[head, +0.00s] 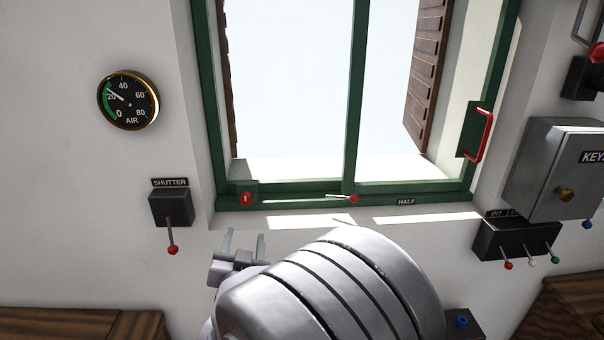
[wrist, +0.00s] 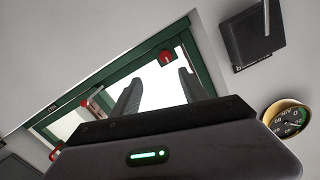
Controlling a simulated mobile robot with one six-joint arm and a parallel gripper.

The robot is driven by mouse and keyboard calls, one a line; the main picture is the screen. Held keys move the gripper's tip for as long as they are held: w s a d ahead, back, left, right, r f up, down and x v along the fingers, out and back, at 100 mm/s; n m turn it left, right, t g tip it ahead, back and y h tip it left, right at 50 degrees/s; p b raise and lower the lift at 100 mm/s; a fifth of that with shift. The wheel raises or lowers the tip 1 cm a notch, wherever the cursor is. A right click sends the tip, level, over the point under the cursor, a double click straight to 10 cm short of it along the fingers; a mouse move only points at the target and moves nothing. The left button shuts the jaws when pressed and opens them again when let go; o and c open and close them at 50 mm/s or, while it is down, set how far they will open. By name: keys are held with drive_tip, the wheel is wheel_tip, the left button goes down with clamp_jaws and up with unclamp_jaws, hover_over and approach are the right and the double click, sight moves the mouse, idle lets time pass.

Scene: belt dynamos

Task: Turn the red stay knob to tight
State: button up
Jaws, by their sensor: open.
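The red stay knob (head: 246,198) is round with a pale mark, which looks nearly upright. It sits on the green block at the lower left corner of the window frame. In the wrist view the red knob (wrist: 166,57) shows just beyond and between my fingertips. My gripper (head: 243,244) is open and empty, below the knob and apart from it in the head view. Both dark fingers (wrist: 160,78) show in the wrist view. A thin stay rod with a red ball end (head: 354,198) lies along the sill. No "tight" label is readable.
A green-framed window (head: 351,100) has a red handle (head: 480,136) at right and a HALF label (head: 406,202). A shutter lever box (head: 171,208) and air gauge (head: 128,100) are on the left wall. A pit lever box (head: 515,240) and grey key cabinet (head: 545,165) are at right.

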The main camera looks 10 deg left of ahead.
drive_tip(key=s+a, duration=0.1)
drive_tip(key=t+p, duration=0.1)
drive_tip(key=p, duration=0.1)
approach(246, 201)
drive_tip(key=shift+n, duration=0.3)
drive_tip(key=x, duration=0.9)
drive_tip(key=shift+w+a+r, duration=0.1)
drive_tip(key=shift+w, duration=0.25)
clamp_jaws()
